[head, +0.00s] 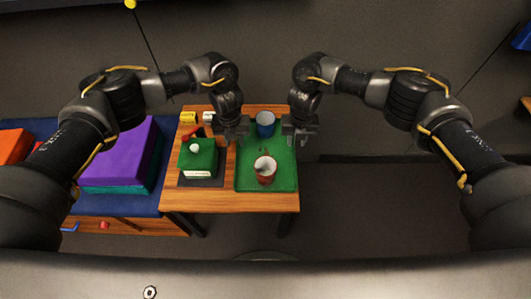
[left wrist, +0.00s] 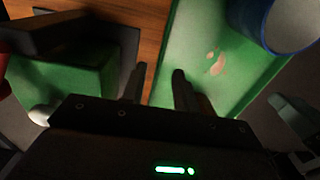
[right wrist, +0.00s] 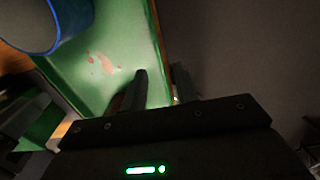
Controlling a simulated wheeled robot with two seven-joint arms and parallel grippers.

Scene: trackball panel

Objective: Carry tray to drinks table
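The green tray (head: 283,180) lies on a small wooden table, with a blue cup (head: 265,124) at its far end and a red cup (head: 265,170) nearer me. The tray also shows in the left wrist view (left wrist: 190,60) and the right wrist view (right wrist: 125,30). My left gripper (head: 233,136) is at the tray's left edge. Its fingers are apart, with the rim line between them in the left wrist view. My right gripper (head: 300,137) is at the right edge, fingers apart on either side of the rim line. Contact with the rim cannot be told.
On the wooden table (head: 230,200), left of the tray, a dark panel holds a green block (head: 198,155) with a white ball (head: 194,148). A blue-covered surface to the left carries a purple box (head: 118,157) and an orange box (head: 14,145). The floor right of the table is clear.

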